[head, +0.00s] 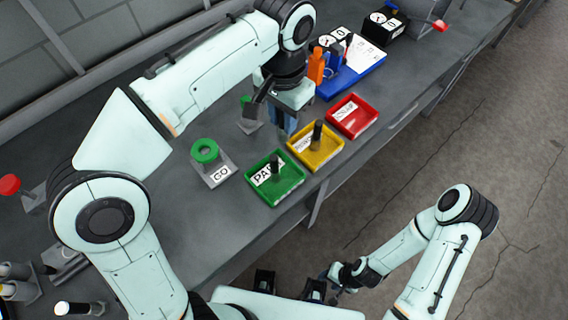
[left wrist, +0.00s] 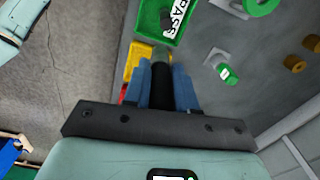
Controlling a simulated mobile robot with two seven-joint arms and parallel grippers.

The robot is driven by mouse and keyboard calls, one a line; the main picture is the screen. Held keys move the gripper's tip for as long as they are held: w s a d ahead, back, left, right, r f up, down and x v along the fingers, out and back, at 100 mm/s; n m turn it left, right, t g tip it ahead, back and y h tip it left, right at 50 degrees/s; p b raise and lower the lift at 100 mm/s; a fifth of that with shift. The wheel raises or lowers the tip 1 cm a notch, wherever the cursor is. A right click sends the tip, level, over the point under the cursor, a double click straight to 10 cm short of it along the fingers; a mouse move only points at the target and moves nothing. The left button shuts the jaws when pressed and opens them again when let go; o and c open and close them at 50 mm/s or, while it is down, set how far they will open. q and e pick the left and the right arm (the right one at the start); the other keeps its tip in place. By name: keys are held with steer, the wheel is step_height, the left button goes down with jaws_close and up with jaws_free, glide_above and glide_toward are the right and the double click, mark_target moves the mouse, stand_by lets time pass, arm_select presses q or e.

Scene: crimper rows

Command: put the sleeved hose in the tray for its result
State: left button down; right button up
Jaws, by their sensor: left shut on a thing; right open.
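My left gripper (head: 286,122) points down above the workbench, beside the yellow tray (head: 329,160). In the left wrist view its blue fingers (left wrist: 161,85) are shut on a black hose (left wrist: 161,78) with a greyish sleeve at its far end. In the head view the fingers mostly hide this hose. The green tray (head: 287,188), labelled PASS, holds a dark upright piece (head: 275,165). Another dark piece (head: 317,132) stands at the yellow tray. The red tray (head: 368,128) looks empty apart from its label. My right gripper (head: 342,285) is open, low over the floor side.
A GO block (head: 218,173) with a green ring stands left of the green tray. A smaller green-topped block (head: 249,124) is behind. The bench's front edge runs close by the trays.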

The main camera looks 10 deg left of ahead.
mark_target(283, 137)
arm_select(q)
steer(key=shift+f+b, duration=1.5)
steer(key=shift+f, duration=6.35)
arm_select(e)
steer(key=shift+s+f, duration=0.3)
steer(key=shift+f, duration=0.35)
steer(key=shift+s+f, duration=0.25)
steer(key=shift+f, duration=0.45)
steer(key=shift+s+f, duration=0.3)
steer(key=shift+f, duration=0.35)
arm_select(q)
steer(key=shift+f, duration=0.15)
steer(key=c, duration=0.9)
jaws_free()
arm_select(e)
steer(key=shift+f, duration=0.1)
arm_select(q)
step_height(283, 137, up, 12)
steer(key=shift+r+p, duration=0.2)
steer(key=shift+p, duration=1.05)
arm_select(e)
steer(key=r, duration=0.1)
steer(key=w+r, duration=0.1)
steer(key=r, duration=0.1)
